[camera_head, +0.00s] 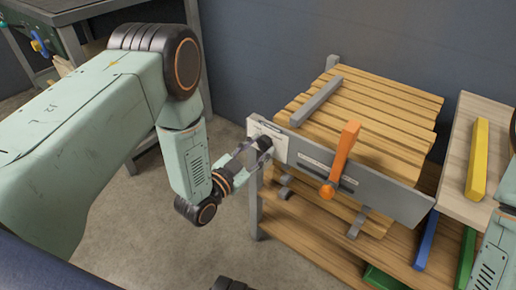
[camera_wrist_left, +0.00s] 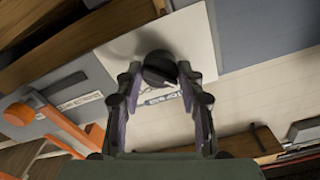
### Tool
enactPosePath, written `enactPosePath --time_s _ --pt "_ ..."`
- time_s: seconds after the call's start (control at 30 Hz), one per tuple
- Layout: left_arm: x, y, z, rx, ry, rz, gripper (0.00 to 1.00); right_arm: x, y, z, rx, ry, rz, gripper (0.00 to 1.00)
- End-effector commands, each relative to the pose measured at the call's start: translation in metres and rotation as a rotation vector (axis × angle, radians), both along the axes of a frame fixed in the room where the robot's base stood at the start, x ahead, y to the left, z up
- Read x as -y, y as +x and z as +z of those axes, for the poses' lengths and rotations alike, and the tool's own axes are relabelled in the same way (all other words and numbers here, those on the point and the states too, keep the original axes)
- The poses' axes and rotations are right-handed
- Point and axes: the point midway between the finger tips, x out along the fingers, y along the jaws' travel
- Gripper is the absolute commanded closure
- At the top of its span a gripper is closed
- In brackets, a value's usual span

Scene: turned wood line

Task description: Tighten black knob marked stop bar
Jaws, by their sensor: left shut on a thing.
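The black knob (camera_head: 264,143) is mounted on a white plate (camera_head: 277,151) at the left end of a grey panel. In the left wrist view the round black knob (camera_wrist_left: 160,69) stands out from the white plate (camera_wrist_left: 113,50), with a label strip below it that is too blurred to read. My left gripper (camera_head: 254,149) is at the knob, its fingers on either side of it and shut on it. The same gripper (camera_wrist_left: 159,84) shows its two fingers flanking the knob in the wrist view. My right gripper is not visible; only part of that arm shows at the right edge.
The grey panel (camera_head: 395,195) fronts a wooden slatted bench and carries an orange lever (camera_head: 343,150). A grey bar (camera_head: 316,101) lies across the slats. Yellow, blue and green pieces are at the right. Bare floor (camera_head: 200,255) lies below my left arm.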

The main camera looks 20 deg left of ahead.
Motion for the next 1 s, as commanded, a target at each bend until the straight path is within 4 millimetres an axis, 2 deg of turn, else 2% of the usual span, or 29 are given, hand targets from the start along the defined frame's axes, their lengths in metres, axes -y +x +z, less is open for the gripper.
enactPosePath --time_s 0.37,1.0 --pt "0.0 -0.001 0.001 0.068 0.191 -0.001 0.93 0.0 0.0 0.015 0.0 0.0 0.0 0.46" --pt "0.0 -0.001 0.001 0.275 0.76 -0.001 0.93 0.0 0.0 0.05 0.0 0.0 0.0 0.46"
